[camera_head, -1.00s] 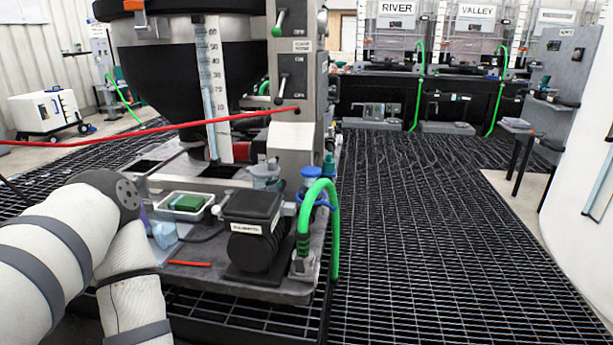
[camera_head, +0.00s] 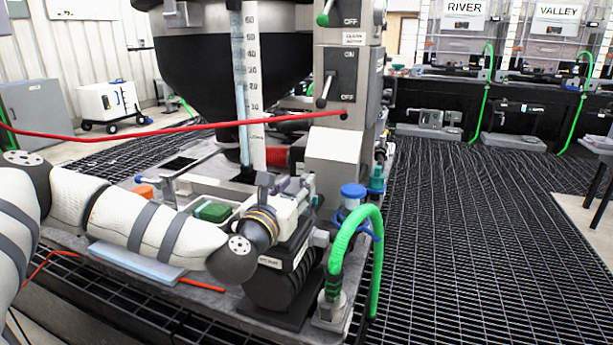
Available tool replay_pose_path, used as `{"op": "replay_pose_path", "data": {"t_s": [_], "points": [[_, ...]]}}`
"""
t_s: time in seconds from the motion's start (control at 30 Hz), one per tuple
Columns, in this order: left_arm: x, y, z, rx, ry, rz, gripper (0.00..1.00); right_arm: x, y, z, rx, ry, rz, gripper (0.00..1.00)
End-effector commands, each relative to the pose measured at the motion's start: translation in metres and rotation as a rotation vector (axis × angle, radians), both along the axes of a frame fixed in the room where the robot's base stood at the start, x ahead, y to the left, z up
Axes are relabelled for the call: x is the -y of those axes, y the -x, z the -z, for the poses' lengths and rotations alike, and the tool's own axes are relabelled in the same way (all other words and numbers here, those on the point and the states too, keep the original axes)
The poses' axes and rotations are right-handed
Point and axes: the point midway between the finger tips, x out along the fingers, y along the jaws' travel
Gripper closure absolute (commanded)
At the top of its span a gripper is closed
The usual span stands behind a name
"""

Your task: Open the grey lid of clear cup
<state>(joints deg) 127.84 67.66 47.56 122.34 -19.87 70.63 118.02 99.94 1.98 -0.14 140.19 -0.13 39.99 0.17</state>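My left arm reaches in from the left across the grey bench. Its wrist bends up beside the black boxed unit (camera_head: 285,270), and my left gripper (camera_head: 291,197) is just above and behind that unit. The gripper is small and seen from behind, so its fingers do not show clearly. The clear cup with its grey lid is not clearly visible now. The gripper and wrist cover the spot behind the black unit where it stood in the earlier view. I cannot tell whether the gripper touches it. My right gripper is not in view.
A blue-topped fitting (camera_head: 353,192) and a green hose (camera_head: 345,240) stand right of the gripper. A green block (camera_head: 213,211) lies left of it. A red cable (camera_head: 190,127) crosses before the large black hopper (camera_head: 225,75). Open grating (camera_head: 450,230) lies to the right.

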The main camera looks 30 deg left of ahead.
Motion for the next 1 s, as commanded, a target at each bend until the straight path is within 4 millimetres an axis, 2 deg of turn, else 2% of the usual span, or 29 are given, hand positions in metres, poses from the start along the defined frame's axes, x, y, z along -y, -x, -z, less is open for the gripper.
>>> {"op": "replay_pose_path", "data": {"t_s": [0.1, 0.23, 0.37, 0.57, 0.6, 0.73, 1.0], "points": [[-0.006, -0.026, 0.001, -0.001, -0.003, 0.0, 0.65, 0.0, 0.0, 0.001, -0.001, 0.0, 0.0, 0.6], [-0.01, -0.045, 0.001, -0.001, -0.002, 0.002, 0.65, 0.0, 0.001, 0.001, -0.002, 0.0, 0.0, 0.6], [-0.012, -0.053, 0.001, -0.002, -0.001, 0.002, 0.65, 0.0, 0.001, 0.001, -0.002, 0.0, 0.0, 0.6], [-0.012, -0.053, 0.001, -0.002, -0.001, 0.002, 0.65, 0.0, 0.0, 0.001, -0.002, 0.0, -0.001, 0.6], [-0.012, -0.053, 0.001, -0.002, -0.001, 0.002, 0.7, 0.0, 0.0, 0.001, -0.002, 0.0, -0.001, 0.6], [-0.012, -0.053, 0.001, -0.002, -0.001, 0.002, 0.99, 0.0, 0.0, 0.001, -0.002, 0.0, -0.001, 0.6], [-0.012, -0.054, 0.001, -0.003, 0.001, 0.002, 1.0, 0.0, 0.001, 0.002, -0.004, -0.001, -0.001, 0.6]]}}
